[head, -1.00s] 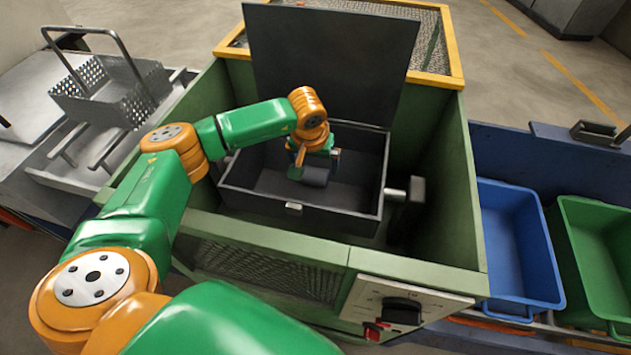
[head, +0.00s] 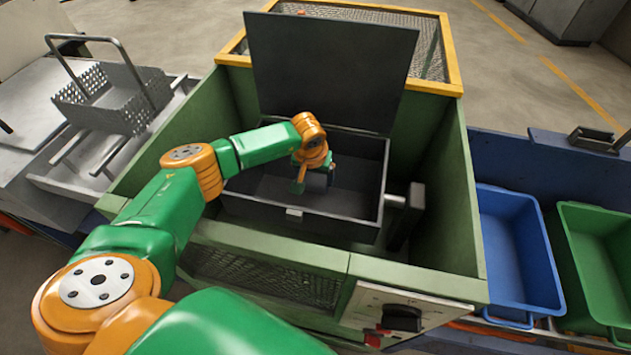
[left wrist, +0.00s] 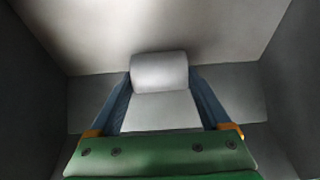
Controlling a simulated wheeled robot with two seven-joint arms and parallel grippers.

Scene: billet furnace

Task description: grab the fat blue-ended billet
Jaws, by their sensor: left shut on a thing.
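My left gripper (head: 314,184) is inside the dark open-lidded box (head: 374,212) in the green furnace housing. In the left wrist view the two blue-grey fingers of my left gripper (left wrist: 160,92) are shut on a thick pale grey cylindrical billet (left wrist: 159,72), which lies across between them. No blue end shows on it; its end faces are hidden by the fingers. In the head view the wrist and gripper largely hide the held billet. My right gripper is not in view.
The box's dark lid (head: 330,75) stands upright behind the arm. Green furnace walls (head: 455,190) surround the box. A blue bin (head: 515,255) and a green bin (head: 605,265) stand at right. A perforated metal basket (head: 115,98) stands at left.

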